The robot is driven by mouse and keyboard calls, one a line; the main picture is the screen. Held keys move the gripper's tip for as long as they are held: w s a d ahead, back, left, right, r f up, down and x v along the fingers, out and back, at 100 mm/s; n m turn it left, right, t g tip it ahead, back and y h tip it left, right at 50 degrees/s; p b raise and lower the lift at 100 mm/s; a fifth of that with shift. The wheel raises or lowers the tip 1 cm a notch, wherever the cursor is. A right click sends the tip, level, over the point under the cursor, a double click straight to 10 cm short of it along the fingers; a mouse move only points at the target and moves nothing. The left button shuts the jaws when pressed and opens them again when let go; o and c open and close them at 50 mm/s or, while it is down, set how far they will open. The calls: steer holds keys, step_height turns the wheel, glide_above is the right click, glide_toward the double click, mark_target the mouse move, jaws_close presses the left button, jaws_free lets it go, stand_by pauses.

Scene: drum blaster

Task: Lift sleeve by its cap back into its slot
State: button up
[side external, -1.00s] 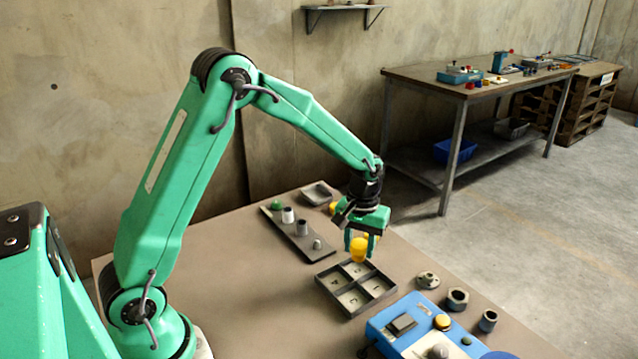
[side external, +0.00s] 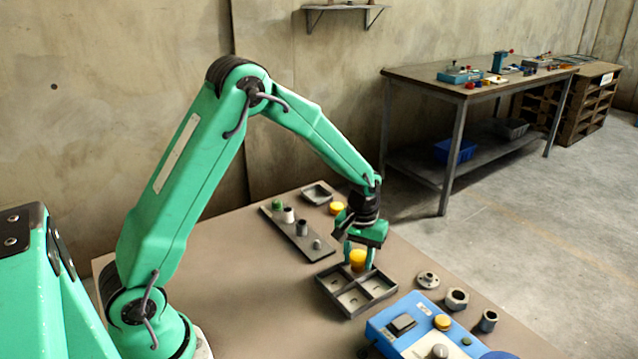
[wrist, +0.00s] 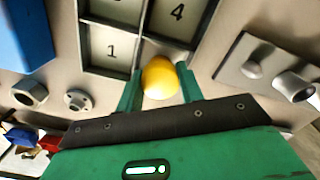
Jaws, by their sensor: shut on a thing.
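My gripper (side external: 358,262) is shut on a yellow rounded piece (side external: 357,258), which looks like the sleeve's cap. The yellow piece also shows between the fingers in the wrist view (wrist: 158,78). It is at the back part of a dark four-compartment tray (side external: 333,300). In the wrist view, compartments marked 1 and 4 show, and the piece overlaps the tray's near side between them. The lower part of the piece is hidden, so I cannot tell whether it touches the compartment floor.
A dark strip (side external: 312,254) with green, white and grey pieces lies to the left. A blue device (side external: 385,335) is at front right, beside a flanged disc (side external: 428,280) and a nut (side external: 456,298). The front left table is clear.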

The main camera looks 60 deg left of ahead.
steer(key=shift+f, duration=0.2)
steer(key=o, duration=1)
steer(key=shift+c, duration=1.2)
